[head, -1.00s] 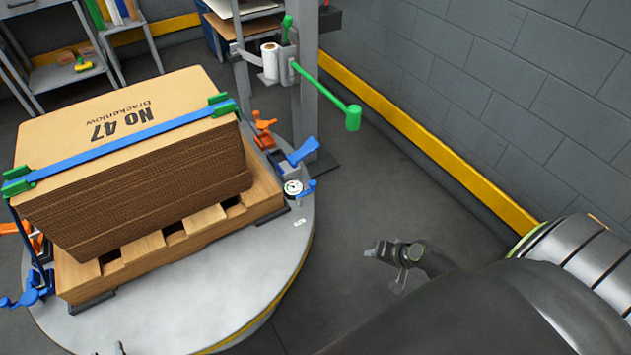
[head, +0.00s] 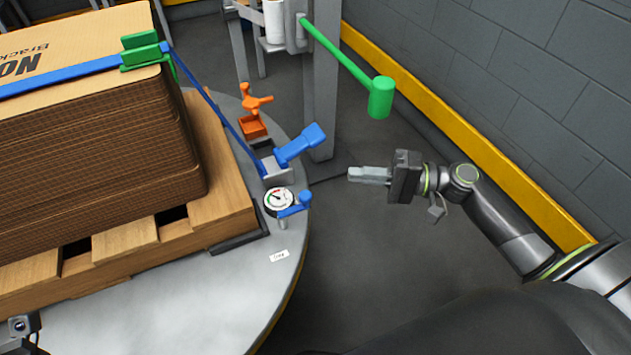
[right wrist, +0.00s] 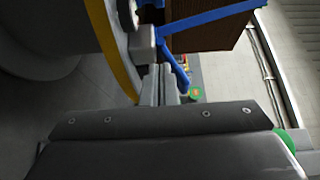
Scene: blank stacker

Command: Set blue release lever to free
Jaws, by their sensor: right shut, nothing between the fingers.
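A large blue lever (head: 302,145) is tilted up to the right on a grey bracket at the turntable's right edge, at the lower end of the blue strap (head: 215,110). A smaller blue handle (head: 297,205) is beside a round dial gauge (head: 278,200). I cannot tell any lever's marked setting. My right gripper (head: 358,175) is shut and empty, pointing left in the air to the right of both, apart from them. In the right wrist view its shut fingers (right wrist: 158,85) point towards blue parts that I cannot tell apart. My left gripper's fingers are out of view.
A strapped cardboard stack (head: 100,150) sits on a wooden pallet (head: 125,240) on the grey round turntable (head: 230,310). An orange clamp (head: 254,105) is behind the blue lever. A green-headed arm (head: 380,97) juts from a post above my right gripper. Floor between gripper and turntable is clear.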

